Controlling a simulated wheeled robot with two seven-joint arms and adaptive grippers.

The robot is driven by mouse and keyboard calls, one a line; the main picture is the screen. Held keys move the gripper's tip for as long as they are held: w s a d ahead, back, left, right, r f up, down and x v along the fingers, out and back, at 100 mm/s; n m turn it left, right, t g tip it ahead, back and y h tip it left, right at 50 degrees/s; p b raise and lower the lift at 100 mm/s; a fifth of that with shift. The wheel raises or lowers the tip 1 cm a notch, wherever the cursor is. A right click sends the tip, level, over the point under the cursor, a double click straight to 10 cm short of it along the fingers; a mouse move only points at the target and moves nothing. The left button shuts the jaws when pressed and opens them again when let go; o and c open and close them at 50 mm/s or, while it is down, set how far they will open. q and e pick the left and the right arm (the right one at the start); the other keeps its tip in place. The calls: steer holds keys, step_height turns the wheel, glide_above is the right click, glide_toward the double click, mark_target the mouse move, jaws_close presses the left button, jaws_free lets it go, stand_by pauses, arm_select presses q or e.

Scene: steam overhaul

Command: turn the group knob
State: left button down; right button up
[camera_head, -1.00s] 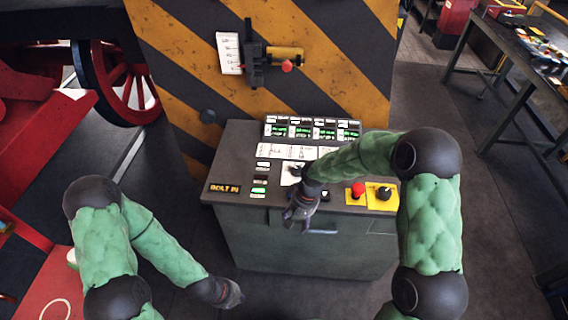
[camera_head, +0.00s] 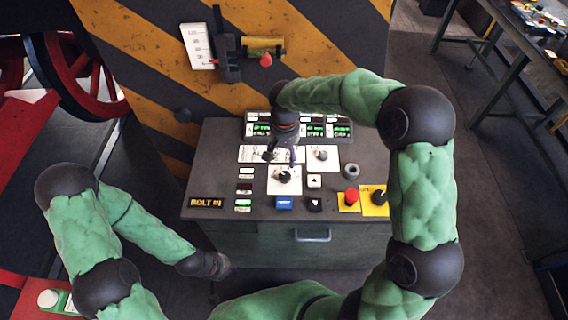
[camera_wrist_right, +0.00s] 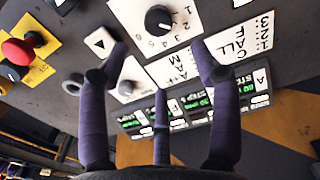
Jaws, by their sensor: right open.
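The control desk (camera_head: 215,165) carries a black knob (camera_head: 284,175) on a white plate. In the right wrist view this knob (camera_wrist_right: 158,18) has the numbers 1 to 6 around it. A second, lighter knob (camera_head: 321,154) sits on another white plate behind and to the right; it also shows in the right wrist view (camera_wrist_right: 127,87). I cannot read which is labelled group. My right gripper (camera_head: 281,155) is open and empty above the panel, just behind the numbered knob, fingers spread apart from it. My left gripper (camera_head: 215,266) hangs low, left of the desk; its fingers are unclear.
A red button (camera_head: 351,197) and a black knob (camera_head: 380,197) on yellow plates stand at the desk's right. A blue button (camera_head: 284,203) and arrow buttons lie in front. A handle (camera_head: 313,236) is on the desk front. A striped wall (camera_head: 150,90) rises behind.

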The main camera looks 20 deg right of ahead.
mark_target(285, 175)
steer(key=f, duration=0.3)
steer(key=f+b, duration=0.1)
steer(key=f, duration=0.6)
steer(key=shift+s+a+f, duration=0.1)
steer(key=shift+s+f, duration=0.05)
steer(key=shift+s, duration=0.15)
steer(key=c, duration=1.1)
